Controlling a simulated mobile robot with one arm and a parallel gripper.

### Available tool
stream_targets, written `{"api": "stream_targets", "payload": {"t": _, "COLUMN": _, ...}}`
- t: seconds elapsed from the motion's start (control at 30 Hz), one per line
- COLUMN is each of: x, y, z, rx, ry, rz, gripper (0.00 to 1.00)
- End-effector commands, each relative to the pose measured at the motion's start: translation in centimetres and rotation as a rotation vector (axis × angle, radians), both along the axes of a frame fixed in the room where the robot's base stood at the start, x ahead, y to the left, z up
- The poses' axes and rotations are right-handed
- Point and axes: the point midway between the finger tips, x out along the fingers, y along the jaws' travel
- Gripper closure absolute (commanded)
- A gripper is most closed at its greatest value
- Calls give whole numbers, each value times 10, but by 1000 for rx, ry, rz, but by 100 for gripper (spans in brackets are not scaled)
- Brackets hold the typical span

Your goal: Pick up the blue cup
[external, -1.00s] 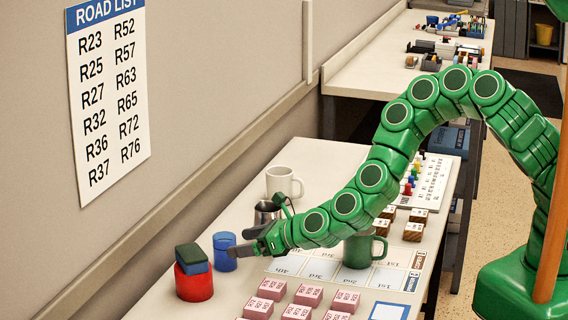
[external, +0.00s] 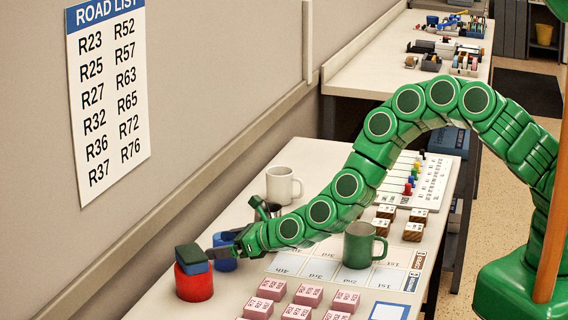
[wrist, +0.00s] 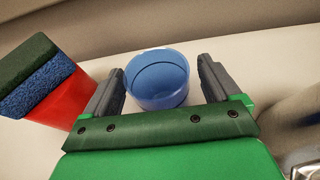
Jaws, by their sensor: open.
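The blue cup (external: 224,262) stands upright on the table near the wall, partly hidden behind my gripper in the external view. In the wrist view the blue cup (wrist: 157,79) lies between the two dark fingers of my gripper (wrist: 164,88), with a gap showing toward each finger. My gripper (external: 222,253) is open and empty, low over the table at the cup. From these views I cannot tell whether a finger touches the cup.
A red container (external: 194,284) with a green-and-blue sponge (external: 192,257) on it stands close left of the cup. A metal pitcher (wrist: 295,130) is close on the right. A white mug (external: 282,184), a green mug (external: 358,247) and pink blocks (external: 271,289) stand farther off.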

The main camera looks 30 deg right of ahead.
Motion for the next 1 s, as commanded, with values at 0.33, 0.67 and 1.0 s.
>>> {"api": "stream_targets", "payload": {"t": 0.33, "x": 0, "y": 0, "z": 0, "rx": -1, "ry": 1, "rz": 0, "gripper": 45}}
{"api": "stream_targets", "payload": {"t": 0.67, "x": -1, "y": 0, "z": 0, "rx": 0, "ry": 1, "rz": 1, "gripper": 65}}
{"api": "stream_targets", "payload": {"t": 1.0, "x": 0, "y": 0, "z": 18, "rx": 3, "ry": 1, "rz": -1, "gripper": 65}}
